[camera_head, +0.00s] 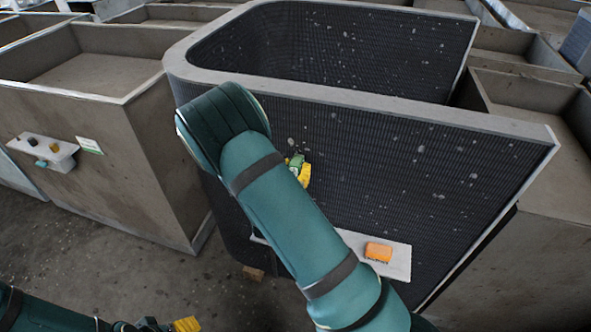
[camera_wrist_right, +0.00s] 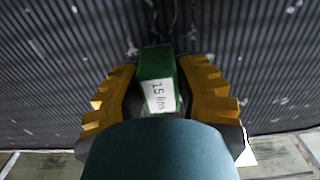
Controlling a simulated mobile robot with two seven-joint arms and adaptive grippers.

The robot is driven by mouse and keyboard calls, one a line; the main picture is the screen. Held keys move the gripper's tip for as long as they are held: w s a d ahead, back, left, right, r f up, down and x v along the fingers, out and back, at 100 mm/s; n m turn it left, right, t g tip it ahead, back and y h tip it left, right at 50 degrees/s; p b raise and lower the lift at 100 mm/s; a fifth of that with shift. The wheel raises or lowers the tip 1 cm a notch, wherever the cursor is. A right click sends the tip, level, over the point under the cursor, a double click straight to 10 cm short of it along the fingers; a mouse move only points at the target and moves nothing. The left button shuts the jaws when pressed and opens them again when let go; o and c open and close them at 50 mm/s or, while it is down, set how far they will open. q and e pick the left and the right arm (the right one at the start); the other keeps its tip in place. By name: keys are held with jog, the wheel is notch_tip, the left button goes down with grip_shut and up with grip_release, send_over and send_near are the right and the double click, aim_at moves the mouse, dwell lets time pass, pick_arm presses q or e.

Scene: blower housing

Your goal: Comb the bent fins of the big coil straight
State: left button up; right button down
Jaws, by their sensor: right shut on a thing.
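The big coil (camera_head: 420,180) is a dark finned panel with a pale metal rim, curved at its left end. Pale patches dot its fins. My right gripper (camera_head: 299,172) is at the coil's front face, partly hidden by my right arm. In the right wrist view its yellow fingers are shut on a green fin comb (camera_wrist_right: 157,67) with a white label reading "15 fins". The comb's far end is close to the fins (camera_wrist_right: 60,60); I cannot tell whether it touches. My left gripper (camera_head: 186,324) shows only partly at the bottom edge, away from the coil.
An orange comb (camera_head: 378,251) lies on a white shelf (camera_head: 399,266) at the coil's lower front. Another small shelf (camera_head: 62,157) with a black and a teal block is on the left grey housing (camera_head: 100,130). A small brown block (camera_head: 253,273) lies on the floor.

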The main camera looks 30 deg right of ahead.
aim_at(295, 149)
jog(key=shift+r+p, duration=1.15)
jog(key=shift+r, duration=0.75)
jog(key=shift+s+f, duration=0.1)
jog(key=shift+w+f+b, duration=0.5)
jog(key=shift+f+b, duration=3.15)
jog(key=shift+f, duration=1.7)
jog(key=shift+a+r+p, duration=0.2)
jog(key=shift+r+p, duration=1.55)
jog(key=shift+r, duration=0.95)
jog(key=shift+a+r+p, duration=0.15)
jog(key=shift+r+p, duration=1.6)
jog(key=shift+r, duration=0.95)
jog(key=shift+f+b, duration=1.85)
jog(key=shift+f, duration=0.1)
notch_tip(295, 149, down, 7)
jog(key=b, duration=0.3)
